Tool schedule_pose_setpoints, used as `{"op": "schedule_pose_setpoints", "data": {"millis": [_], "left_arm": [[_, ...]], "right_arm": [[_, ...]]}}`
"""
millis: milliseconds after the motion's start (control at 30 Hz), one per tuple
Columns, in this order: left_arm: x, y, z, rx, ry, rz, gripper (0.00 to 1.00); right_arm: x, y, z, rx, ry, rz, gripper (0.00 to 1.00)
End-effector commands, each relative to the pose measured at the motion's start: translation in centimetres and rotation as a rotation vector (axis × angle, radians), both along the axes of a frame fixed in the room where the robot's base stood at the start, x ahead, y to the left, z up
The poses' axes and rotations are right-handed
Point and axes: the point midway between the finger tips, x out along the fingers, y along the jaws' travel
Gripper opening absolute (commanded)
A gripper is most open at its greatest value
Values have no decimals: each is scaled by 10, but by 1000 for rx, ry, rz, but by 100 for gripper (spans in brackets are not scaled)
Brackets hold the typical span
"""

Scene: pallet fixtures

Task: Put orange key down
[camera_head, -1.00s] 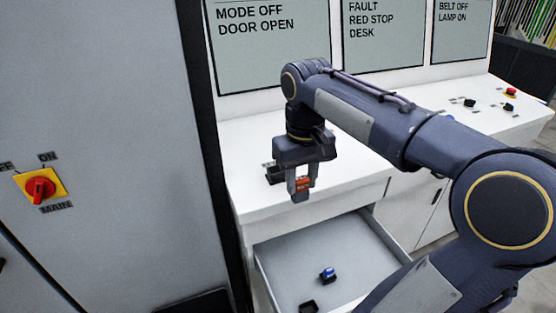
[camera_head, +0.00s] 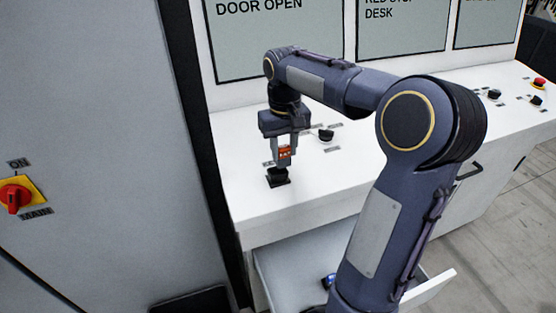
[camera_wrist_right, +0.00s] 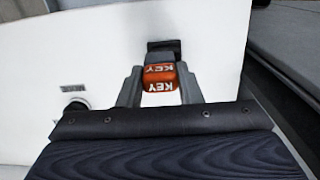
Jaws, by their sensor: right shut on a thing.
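The orange key (camera_head: 284,153), marked KEY, is between the fingers of my right gripper (camera_head: 284,156), which is shut on it. It also shows in the right wrist view (camera_wrist_right: 160,78), with a finger on each side. The key is above a small black block (camera_head: 278,178) on the white desk top, which shows behind the key in the wrist view (camera_wrist_right: 164,46). I cannot tell whether the key touches this block. My left gripper is not in view.
The white desk (camera_head: 245,195) has a black knob (camera_head: 326,135) right of the gripper and a red button (camera_head: 539,82) at the far right. Below is an open drawer (camera_head: 290,265) with a blue item (camera_head: 328,281), partly behind my arm. A grey cabinet with a red switch (camera_head: 15,197) stands left.

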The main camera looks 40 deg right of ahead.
Motion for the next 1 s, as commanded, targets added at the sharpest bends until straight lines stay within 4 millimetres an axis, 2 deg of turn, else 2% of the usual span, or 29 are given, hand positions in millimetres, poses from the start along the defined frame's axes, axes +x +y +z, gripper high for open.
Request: {"op": "schedule_pose_setpoints", "data": {"millis": [100, 367, 533, 833, 867, 1000], "left_arm": [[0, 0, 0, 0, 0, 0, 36], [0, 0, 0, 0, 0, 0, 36], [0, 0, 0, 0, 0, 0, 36], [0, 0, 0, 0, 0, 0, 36], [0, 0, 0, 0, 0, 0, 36], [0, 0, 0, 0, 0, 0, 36]], "right_arm": [[13, -2, -16, 0, 1, 0, 10], [29, -3, -36, 1, 2, 0, 10], [28, -3, -59, 0, 1, -2, 10], [28, -3, -63, -1, -2, -1, 10], [28, -3, -64, -1, -2, -1, 33], [28, -3, -63, -1, -2, -1, 52]]}}
